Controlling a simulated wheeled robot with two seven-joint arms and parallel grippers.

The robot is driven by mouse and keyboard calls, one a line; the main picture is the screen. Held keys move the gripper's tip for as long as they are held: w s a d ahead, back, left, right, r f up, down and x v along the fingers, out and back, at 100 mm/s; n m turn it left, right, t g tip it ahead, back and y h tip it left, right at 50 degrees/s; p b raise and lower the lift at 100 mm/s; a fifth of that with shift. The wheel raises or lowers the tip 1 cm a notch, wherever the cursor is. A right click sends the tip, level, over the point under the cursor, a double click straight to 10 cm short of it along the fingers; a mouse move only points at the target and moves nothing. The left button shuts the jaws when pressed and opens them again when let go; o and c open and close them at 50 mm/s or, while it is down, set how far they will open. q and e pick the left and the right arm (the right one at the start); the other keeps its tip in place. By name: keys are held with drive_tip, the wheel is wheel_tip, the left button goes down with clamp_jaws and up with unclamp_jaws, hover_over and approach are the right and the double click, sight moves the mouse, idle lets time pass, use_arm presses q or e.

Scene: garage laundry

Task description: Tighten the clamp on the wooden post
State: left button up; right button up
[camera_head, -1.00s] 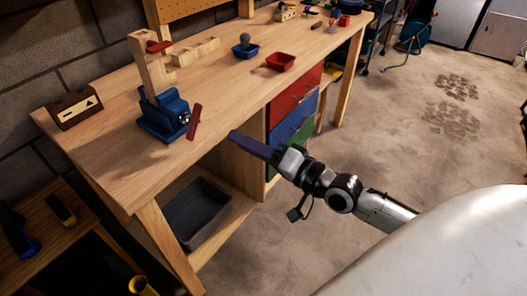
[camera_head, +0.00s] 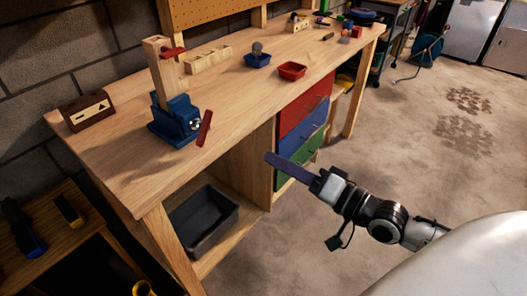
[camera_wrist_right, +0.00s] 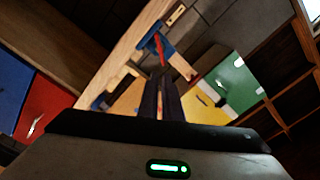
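A blue vise-like clamp (camera_head: 174,119) stands on the near left part of the workbench. The upright wooden post (camera_head: 163,72) rises from it, with a small red piece (camera_head: 173,52) near the post's top. A red handle bar (camera_head: 204,129) sits tilted at the clamp's right side. My right gripper (camera_head: 268,157) is off the bench's front edge, right of the clamp and apart from it. Its long dark fingers lie close together with nothing seen between them. The clamp also seems to show beyond the fingertips in the right wrist view (camera_wrist_right: 152,37). My left gripper is out of view.
The workbench (camera_head: 130,165) also holds a brown box (camera_head: 87,110), a blue tray (camera_head: 257,61), a red tray (camera_head: 292,70) and small items at the far end. Coloured drawers (camera_head: 302,138) and a dark bin (camera_head: 204,220) are below.

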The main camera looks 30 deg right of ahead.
sight(210, 124)
drive_tip(key=w+n+b, duration=0.1)
drive_tip(key=n, duration=0.2)
drive_tip(key=w+r+n+y, duration=0.1)
drive_tip(key=n, duration=0.2)
drive_tip(key=w+a+n+t+b, duration=0.1)
drive_tip(key=w+n, duration=0.1)
drive_tip(key=n, duration=0.1)
drive_tip(key=shift+r+y+b, duration=0.3)
drive_tip(key=shift+r+y, duration=0.05)
drive_tip(key=shift+y, duration=0.05)
clamp_jaws()
drive_tip(key=w+a+n+y, duration=0.1)
drive_tip(key=w+a+n, duration=0.1)
drive_tip(key=w+n, duration=0.2)
drive_tip(key=w+a+n+g+y+b, duration=0.1)
drive_tip(key=w+a+n, duration=0.1)
drive_tip(key=w+n, duration=0.2)
drive_tip(key=w+a+r+n+y, duration=0.1)
drive_tip(key=w+a+n, duration=0.2)
drive_tip(key=n, duration=0.6)
drive_tip(key=shift+w+a+g+y+b, duration=0.1)
drive_tip(key=shift+w+g+y+b, duration=0.25)
drive_tip(key=shift+w, duration=0.75)
drive_tip(key=shift+w+d+f, duration=0.15)
drive_tip(key=shift+d+f, duration=0.1)
drive_tip(key=shift+d, duration=0.25)
drive_tip(key=shift+a, duration=0.1)
